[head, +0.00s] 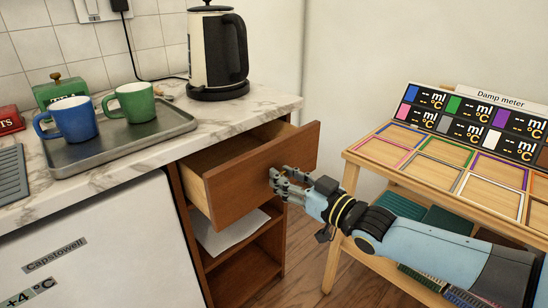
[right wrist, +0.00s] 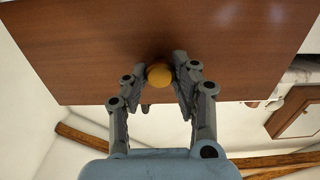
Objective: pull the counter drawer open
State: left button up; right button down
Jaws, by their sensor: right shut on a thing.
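The counter drawer (head: 262,170) has a brown wooden front and stands pulled out from under the marble counter, with part of its pale inside showing. My right gripper (head: 274,180) is at the drawer front, its fingers shut on the round yellow knob. In the right wrist view the knob (right wrist: 159,75) sits between the two fingertips, against the brown drawer front (right wrist: 200,35). My left gripper is not in view.
The counter (head: 150,150) carries a tray (head: 120,146) with a blue mug (head: 75,121) and a green mug (head: 135,102), and a kettle (head: 217,55). A white fridge (head: 110,245) stands left of the drawer. A wooden table (head: 400,165) with coloured frames stands at right, beyond a floor gap.

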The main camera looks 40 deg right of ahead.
jog(key=s+d+p, duration=0.1)
jog(key=s+p, duration=0.4)
jog(key=s, duration=0.7)
jog(key=shift+s, duration=0.35)
jog(key=c, duration=1)
grip_release()
jog(key=shift+c, duration=0.2)
jog(key=s, duration=1.2)
jog(key=shift+d, duration=0.45)
